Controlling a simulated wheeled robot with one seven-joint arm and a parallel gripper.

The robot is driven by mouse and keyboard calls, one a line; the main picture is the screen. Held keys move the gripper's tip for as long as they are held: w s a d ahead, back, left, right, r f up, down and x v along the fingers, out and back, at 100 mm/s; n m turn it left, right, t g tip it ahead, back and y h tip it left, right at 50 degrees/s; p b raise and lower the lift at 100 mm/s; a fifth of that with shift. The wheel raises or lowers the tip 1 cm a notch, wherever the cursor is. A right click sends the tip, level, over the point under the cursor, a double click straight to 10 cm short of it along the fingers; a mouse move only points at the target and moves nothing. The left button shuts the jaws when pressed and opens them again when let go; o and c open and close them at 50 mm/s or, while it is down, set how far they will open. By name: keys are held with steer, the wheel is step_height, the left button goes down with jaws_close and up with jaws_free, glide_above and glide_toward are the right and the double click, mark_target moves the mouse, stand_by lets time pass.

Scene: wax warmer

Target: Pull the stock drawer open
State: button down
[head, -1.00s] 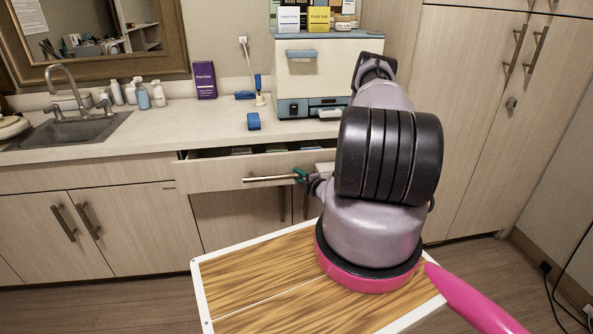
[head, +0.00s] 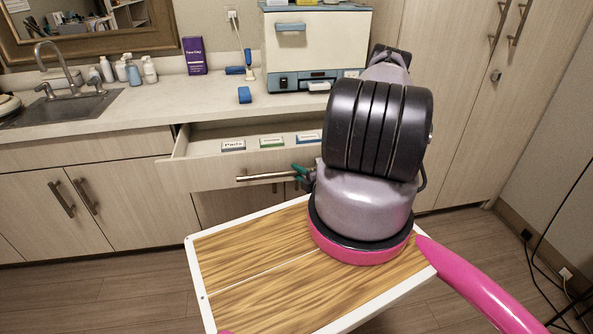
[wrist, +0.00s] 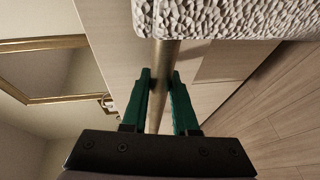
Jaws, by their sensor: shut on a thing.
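The stock drawer (head: 195,178) stands partly open below the counter, and its inside shows several small labelled packs, one of them a grey pack marked Pads (head: 233,145). Its metal bar handle (head: 262,177) runs across the front. My gripper (head: 302,170) has green fingers and is at the right part of the bar, partly hidden by my arm. In the wrist view my gripper (wrist: 160,85) has its two green fingers on either side of the handle bar (wrist: 163,62), shut on it. The right part of the drawer is hidden behind my arm.
A cream warmer cabinet (head: 312,45) stands on the counter (head: 180,105), with a blue item (head: 244,95) near the edge. A sink (head: 62,105) is at left. Tall cupboards (head: 465,100) stand at right. Floor is free at front left (head: 90,290).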

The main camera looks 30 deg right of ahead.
steer(key=shift+d, duration=0.1)
steer(key=c, duration=0.7)
jaws_free()
steer(key=shift+s, duration=0.1)
steer(key=v, duration=1)
steer(key=shift+s, duration=0.3)
